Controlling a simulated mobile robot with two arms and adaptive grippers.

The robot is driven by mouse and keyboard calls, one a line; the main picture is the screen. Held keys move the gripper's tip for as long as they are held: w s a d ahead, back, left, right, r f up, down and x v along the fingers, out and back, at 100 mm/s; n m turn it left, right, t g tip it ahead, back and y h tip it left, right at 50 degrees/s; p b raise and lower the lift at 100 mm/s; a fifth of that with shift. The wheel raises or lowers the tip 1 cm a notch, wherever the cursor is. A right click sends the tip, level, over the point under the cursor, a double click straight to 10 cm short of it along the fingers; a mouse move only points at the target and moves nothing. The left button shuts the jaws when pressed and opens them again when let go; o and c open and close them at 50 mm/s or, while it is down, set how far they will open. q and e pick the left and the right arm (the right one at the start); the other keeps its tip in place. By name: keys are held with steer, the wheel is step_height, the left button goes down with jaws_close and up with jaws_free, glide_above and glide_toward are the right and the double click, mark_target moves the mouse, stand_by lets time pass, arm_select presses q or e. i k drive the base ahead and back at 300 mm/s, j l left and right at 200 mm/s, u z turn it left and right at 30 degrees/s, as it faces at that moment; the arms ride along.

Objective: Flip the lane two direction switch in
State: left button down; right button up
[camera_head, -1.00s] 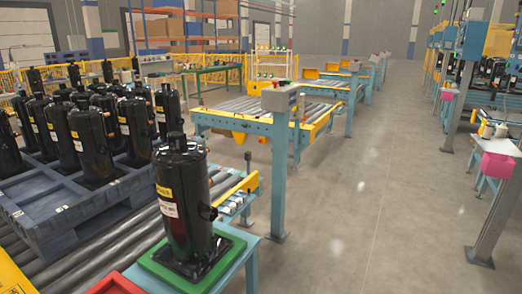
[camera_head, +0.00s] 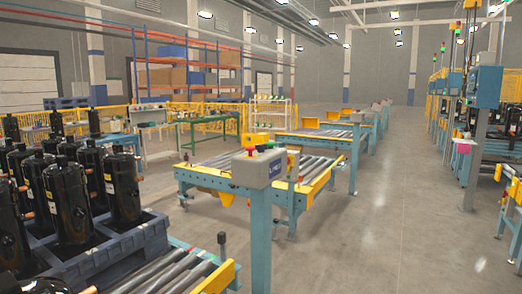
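A grey control box (camera_head: 258,168) stands on a blue post (camera_head: 260,230) near the middle of the head view. A red button (camera_head: 251,150) and small dark controls show on its top, and a label (camera_head: 275,168) is on its side. The direction switch itself is too small to tell apart. Neither of my grippers is in view.
A roller conveyor (camera_head: 220,172) with a blue frame lies behind the box. Black compressors (camera_head: 70,200) stand on a blue pallet (camera_head: 120,250) at the left. A nearer roller lane (camera_head: 170,272) ends at a yellow bracket (camera_head: 218,278). The grey floor (camera_head: 390,220) at the right is clear.

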mark_target(260, 148)
steer(key=i+l, duration=0.15)
steer(key=l, duration=0.25)
steer(key=i+l, duration=0.2)
steer(key=l, duration=0.15)
steer(key=i+l, duration=0.3)
steer(key=i, duration=0.2)
steer(key=i+l+u, duration=0.15)
steer(key=i+l, duration=0.2)
steer(key=i, duration=0.2)
steer(key=i+j, duration=0.7)
steer(key=i, duration=0.15)
steer(key=j+u, duration=0.05)
